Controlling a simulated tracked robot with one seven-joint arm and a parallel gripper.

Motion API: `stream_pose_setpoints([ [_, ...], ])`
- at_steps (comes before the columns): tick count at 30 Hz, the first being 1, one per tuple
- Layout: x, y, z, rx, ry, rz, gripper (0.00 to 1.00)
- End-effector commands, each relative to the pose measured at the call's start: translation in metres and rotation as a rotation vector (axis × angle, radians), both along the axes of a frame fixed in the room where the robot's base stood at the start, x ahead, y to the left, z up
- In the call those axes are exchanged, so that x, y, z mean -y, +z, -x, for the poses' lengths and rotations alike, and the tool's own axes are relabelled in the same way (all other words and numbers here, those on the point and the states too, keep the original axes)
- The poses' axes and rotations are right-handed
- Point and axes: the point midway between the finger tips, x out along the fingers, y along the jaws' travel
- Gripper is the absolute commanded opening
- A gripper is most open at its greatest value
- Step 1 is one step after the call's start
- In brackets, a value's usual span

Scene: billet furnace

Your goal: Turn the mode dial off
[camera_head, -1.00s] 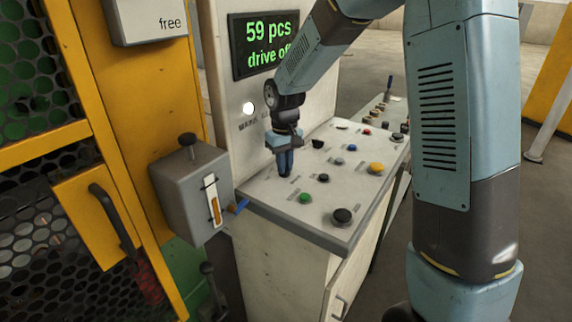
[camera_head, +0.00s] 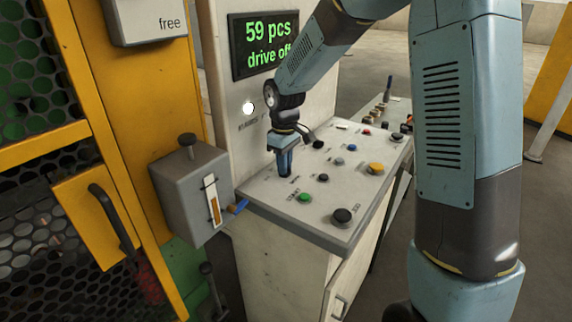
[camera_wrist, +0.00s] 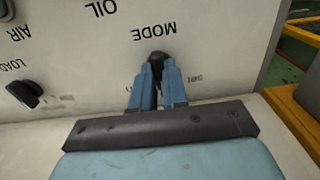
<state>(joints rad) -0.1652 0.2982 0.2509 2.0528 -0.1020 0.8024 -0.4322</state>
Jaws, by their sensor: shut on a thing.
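The mode dial (camera_wrist: 158,57) is a small black knob just below the label MODE on the pale panel in the wrist view. My gripper (camera_wrist: 157,66) has its two blue fingers closed on it, one on each side. The dial is hidden behind the fingers there. The angle of its pointer cannot be told.
Other controls on the desk are a green button (camera_head: 306,198), a yellow button (camera_head: 376,168) and a black knob (camera_head: 342,215). A grey lever box (camera_head: 170,192) stands left. The display (camera_head: 265,44) reads "59 pcs drive off". Another black knob (camera_wrist: 28,94) lies left in the wrist view.

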Motion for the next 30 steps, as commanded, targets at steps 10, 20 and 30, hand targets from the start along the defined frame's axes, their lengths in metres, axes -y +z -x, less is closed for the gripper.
stream_pose_setpoints([
  [10, -0.001, 0.0, 0.0, 0.001, 0.001, -0.002, 0.23],
  [20, -0.001, 0.0, 0.0, 0.001, 0.0, -0.001, 0.39],
  [30, 0.0, 0.026, 0.0, 0.003, -0.001, -0.001, 0.39],
])
